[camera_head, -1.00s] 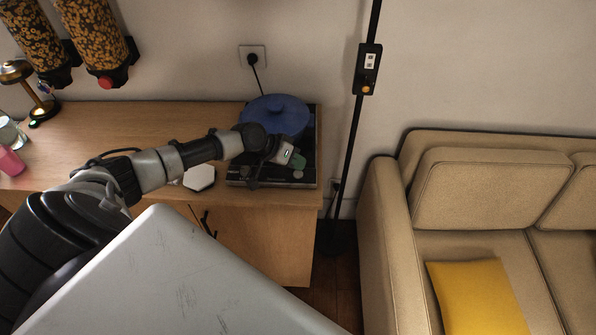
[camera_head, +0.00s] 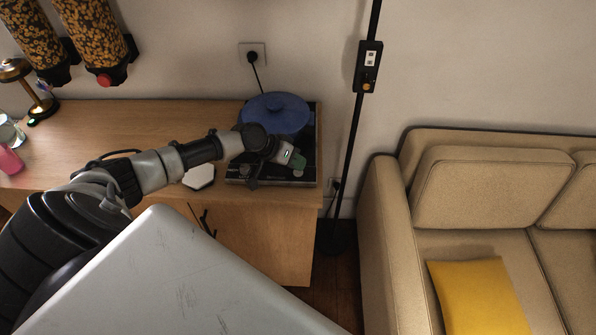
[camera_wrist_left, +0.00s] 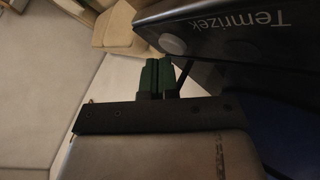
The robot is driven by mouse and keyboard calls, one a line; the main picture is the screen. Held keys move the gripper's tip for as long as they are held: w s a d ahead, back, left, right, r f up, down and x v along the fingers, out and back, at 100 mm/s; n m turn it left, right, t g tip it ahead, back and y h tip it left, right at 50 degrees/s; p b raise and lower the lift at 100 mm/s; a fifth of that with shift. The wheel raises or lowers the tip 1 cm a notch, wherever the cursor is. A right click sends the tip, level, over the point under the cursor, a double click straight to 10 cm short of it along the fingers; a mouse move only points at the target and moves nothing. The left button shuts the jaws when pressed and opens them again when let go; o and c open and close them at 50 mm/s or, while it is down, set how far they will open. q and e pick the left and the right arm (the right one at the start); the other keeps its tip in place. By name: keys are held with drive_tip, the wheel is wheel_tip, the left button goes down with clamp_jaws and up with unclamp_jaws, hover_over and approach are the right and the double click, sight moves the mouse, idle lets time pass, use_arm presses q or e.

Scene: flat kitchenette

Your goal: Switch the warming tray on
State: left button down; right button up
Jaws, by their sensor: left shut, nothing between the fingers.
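The black warming tray (camera_head: 311,140) lies at the right end of the wooden cabinet, with a blue lidded pot (camera_head: 275,113) on it. In the left wrist view, the tray's front (camera_wrist_left: 238,28) bears the lettering "Temrizek" and a round grey knob (camera_wrist_left: 171,43). The knob also shows in the head view (camera_head: 298,173). My left gripper (camera_head: 297,161) is at the tray's front right part, close to the knob. Its green fingers (camera_wrist_left: 157,70) are shut with nothing between them. I cannot tell whether they touch the tray. The right gripper is not in view.
A white hexagonal piece (camera_head: 199,176) lies on the cabinet left of the tray. A black lamp pole (camera_head: 351,150) with a switch box (camera_head: 368,68) stands to the right, then a beige sofa (camera_head: 485,190). A wall socket (camera_head: 252,54) is behind the tray.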

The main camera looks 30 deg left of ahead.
use_arm(q)
drive_tip(key=shift+f, duration=0.35)
idle(0.6)
drive_tip(key=shift+r, duration=0.1)
drive_tip(key=shift+r+p, duration=0.4)
drive_tip(key=shift+r, duration=0.3)
drive_tip(key=shift+r, duration=0.1)
wheel_tip(320, 180, up, 6)
drive_tip(key=p, duration=0.4)
drive_tip(key=shift+p, duration=0.4)
